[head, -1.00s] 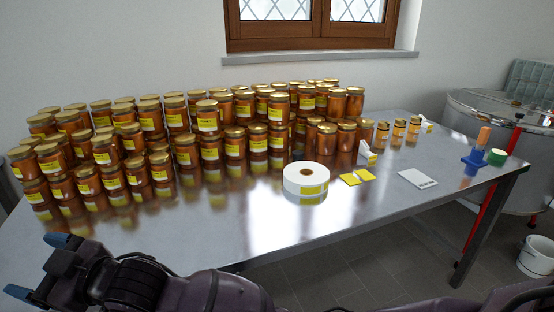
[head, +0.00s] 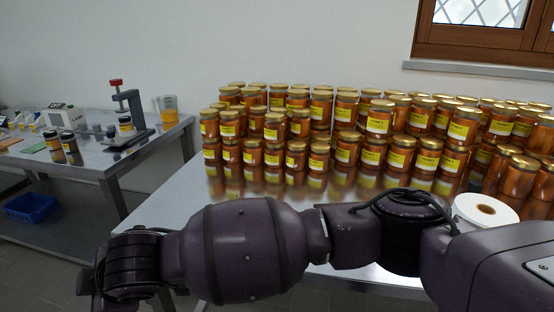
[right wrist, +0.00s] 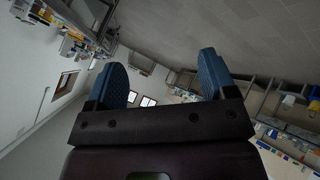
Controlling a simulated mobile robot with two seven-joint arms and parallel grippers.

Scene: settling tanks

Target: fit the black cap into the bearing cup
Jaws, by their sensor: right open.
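I cannot make out the black cap or the bearing cup in either current view. In the right wrist view my right gripper (right wrist: 163,76) is open, its two blue fingers wide apart with nothing between them. It points out into the room, away from any near object. In the head view a dark purple arm of mine crosses the lower part of the picture. Its far end is at the lower left, and no gripper fingers of mine show there.
Across a gap, a left-hand table (head: 95,165) holds a red-topped press (head: 130,105), a white device (head: 67,117) and small jars. A blue crate (head: 31,206) is below.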

